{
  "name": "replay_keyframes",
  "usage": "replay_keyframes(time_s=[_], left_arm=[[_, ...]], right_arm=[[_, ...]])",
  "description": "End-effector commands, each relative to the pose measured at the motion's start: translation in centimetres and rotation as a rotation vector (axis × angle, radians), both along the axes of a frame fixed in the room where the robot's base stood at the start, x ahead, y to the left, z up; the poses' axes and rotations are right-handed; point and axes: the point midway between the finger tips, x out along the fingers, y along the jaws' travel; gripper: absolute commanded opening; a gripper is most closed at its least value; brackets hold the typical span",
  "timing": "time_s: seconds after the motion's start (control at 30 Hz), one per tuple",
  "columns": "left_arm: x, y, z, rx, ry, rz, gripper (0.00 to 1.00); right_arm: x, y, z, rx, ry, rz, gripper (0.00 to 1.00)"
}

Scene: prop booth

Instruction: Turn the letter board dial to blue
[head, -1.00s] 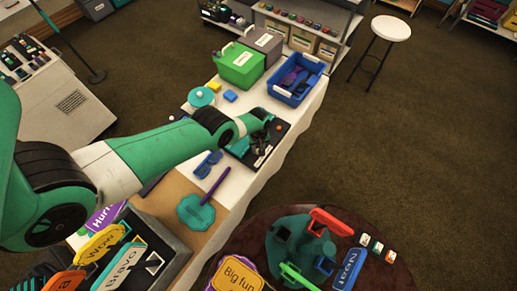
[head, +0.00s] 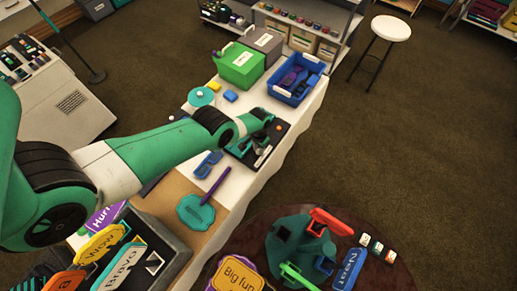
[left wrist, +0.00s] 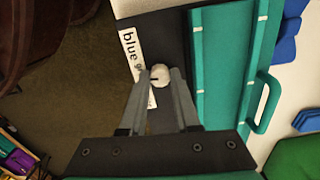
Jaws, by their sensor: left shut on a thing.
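The letter board (head: 285,136) lies on the white-covered table, with a black strip and a teal panel that also shows in the left wrist view (left wrist: 209,70). Its small pale round dial (left wrist: 160,75) sits on the black strip. A white label (left wrist: 131,45) beside it reads "blue" and then a "g"; a finger hides the rest. A short dark mark on the dial faces the label, below the word "blue"; its exact setting is hard to tell. My left gripper (left wrist: 160,80) is shut on the dial, one finger on each side. My right gripper is not in view.
Blue glasses (head: 207,164) and a teal paddle-shaped sign (head: 195,212) lie nearer on the table. A green box (head: 241,66) and a blue bin (head: 297,88) stand beyond the board. A round table (head: 385,278) with props is at lower right.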

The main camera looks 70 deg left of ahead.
Motion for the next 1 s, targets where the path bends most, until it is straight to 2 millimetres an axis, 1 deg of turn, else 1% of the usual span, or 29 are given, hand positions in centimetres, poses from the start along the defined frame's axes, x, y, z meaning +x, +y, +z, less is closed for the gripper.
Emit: replay_keyframes(time_s=[0.6,0.8,1.0], left_arm=[[-0.02,0.0,-0.06,0.0,0.0,-0.566,0.0],[-0.02,0.0,-0.06,0.0,0.0,-0.702,0.0],[-0.02,0.0,-0.06,0.0,0.0,-0.787,0.0]], right_arm=[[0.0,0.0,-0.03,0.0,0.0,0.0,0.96],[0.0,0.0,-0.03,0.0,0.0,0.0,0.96],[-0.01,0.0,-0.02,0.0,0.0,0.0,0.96]])
